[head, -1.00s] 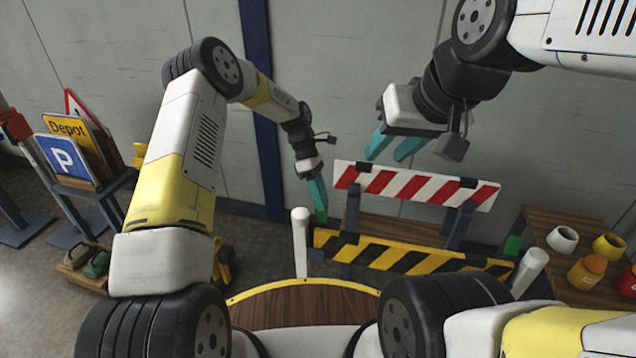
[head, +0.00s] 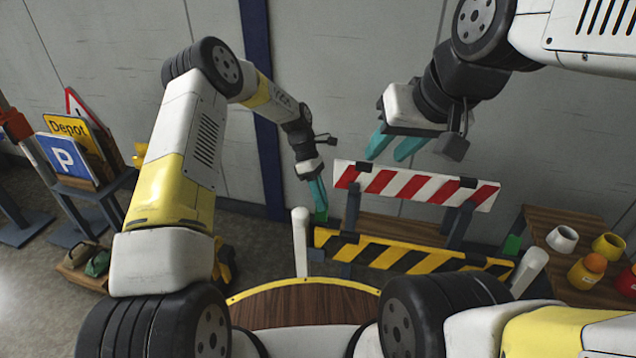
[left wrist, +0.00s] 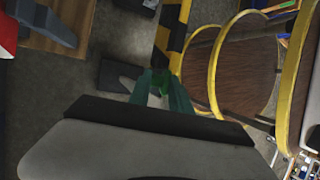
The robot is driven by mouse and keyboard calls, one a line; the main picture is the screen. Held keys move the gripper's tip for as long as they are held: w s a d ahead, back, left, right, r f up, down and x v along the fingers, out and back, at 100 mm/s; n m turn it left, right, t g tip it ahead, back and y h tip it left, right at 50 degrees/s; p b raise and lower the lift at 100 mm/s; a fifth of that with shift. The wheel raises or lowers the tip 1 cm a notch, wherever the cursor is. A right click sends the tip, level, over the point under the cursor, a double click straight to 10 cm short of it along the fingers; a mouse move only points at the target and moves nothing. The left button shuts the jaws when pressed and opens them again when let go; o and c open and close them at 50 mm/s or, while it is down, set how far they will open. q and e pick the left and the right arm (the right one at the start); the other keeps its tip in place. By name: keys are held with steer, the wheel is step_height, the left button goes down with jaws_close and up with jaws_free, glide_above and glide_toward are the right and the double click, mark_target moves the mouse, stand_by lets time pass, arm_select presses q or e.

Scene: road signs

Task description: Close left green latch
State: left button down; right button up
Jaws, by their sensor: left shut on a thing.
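My left gripper (head: 317,200) points down at the left end of the yellow-and-black striped board (head: 400,257). It is shut on the left green latch (head: 320,216), which is mostly hidden behind the teal fingers. In the left wrist view a bit of the green latch (left wrist: 156,88) shows between the fingertips. Another green latch (head: 513,244) stands upright at the right end of the boards. My right gripper (head: 394,147) hangs above the red-and-white striped board (head: 415,186), open and empty, its two fingers apart.
White posts stand at the left (head: 301,242) and right (head: 530,272) of the striped board. A wooden table (head: 545,222) with cups is at the right. A rack with a blue P sign (head: 67,161) is at the far left.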

arm_select(q)
steer(key=shift+r+t, duration=0.2)
steer(key=shift+t, duration=0.4)
stand_by(0.4)
